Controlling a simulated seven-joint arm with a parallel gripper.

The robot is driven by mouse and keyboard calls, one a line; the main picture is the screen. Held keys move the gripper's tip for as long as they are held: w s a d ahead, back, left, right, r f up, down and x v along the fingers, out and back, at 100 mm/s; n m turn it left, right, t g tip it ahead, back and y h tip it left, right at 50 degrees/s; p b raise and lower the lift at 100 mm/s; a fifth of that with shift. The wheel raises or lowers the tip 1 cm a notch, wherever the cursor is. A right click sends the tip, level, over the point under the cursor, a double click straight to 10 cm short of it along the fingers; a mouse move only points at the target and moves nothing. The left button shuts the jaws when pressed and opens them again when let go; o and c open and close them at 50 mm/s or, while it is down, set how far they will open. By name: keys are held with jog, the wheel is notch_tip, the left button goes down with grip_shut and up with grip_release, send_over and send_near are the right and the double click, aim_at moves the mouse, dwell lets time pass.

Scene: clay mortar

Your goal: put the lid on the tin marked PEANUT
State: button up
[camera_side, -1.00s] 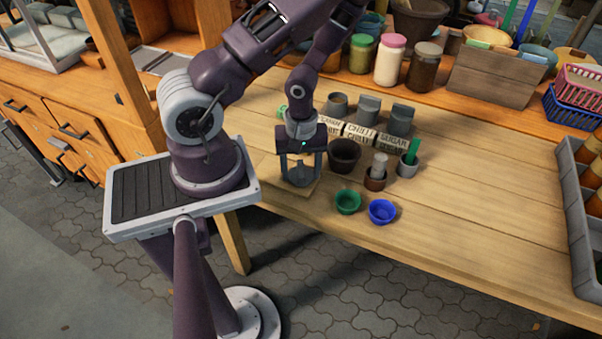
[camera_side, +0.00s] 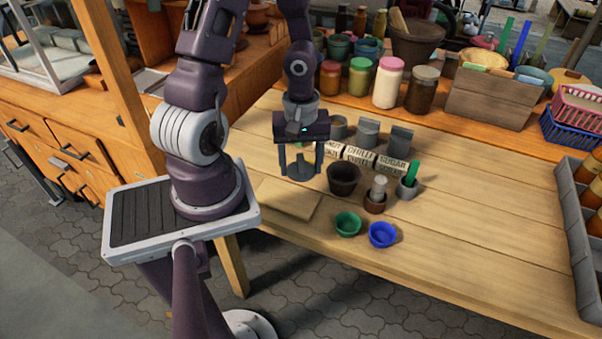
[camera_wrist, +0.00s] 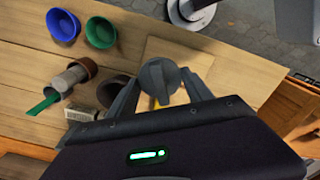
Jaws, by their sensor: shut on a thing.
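A round grey lid with a raised bar on top (camera_wrist: 158,80) is held between the two fingers of my gripper (camera_side: 301,174). In the side view the lid (camera_side: 302,167) hangs above the bench, just left of the dark pot. Grey tins stand in a row behind white labels, to the right of and behind my gripper. The leftmost tin (camera_side: 338,128) has a label partly hidden by my gripper; only letters like "NUT" show. The other labels read CHILLI (camera_side: 358,155) and SUGAR (camera_side: 391,164), with grey tins behind them.
A dark pot (camera_side: 344,179), a brown cup (camera_side: 375,203), a grey cup with a green stick (camera_side: 408,186), a green bowl (camera_side: 347,223) and a blue bowl (camera_side: 382,234) stand close by on the right. A thin wooden board (camera_side: 287,203) lies in front.

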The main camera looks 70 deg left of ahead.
jog(key=w+a+r+n, duration=0.1)
jog(key=w+a+n, duration=0.5)
jog(key=w+a, duration=1.35)
jog(key=shift+s+a+f, duration=0.1)
jog(key=shift+a+f, duration=0.05)
jog(key=shift+f, duration=0.6)
jog(key=shift+s+a+f, duration=0.1)
jog(key=shift+a+f, duration=0.1)
jog(key=shift+f, duration=0.5)
jog(key=shift+s+a+f, duration=0.1)
jog(key=shift+a+f, duration=0.05)
jog(key=shift+f, duration=0.6)
jog(key=shift+w+f, duration=0.1)
jog(key=shift+f, duration=0.3)
jog(key=o, duration=1.8)
jog(key=shift+c, duration=0.2)
notch_tip(320, 180, up, 7)
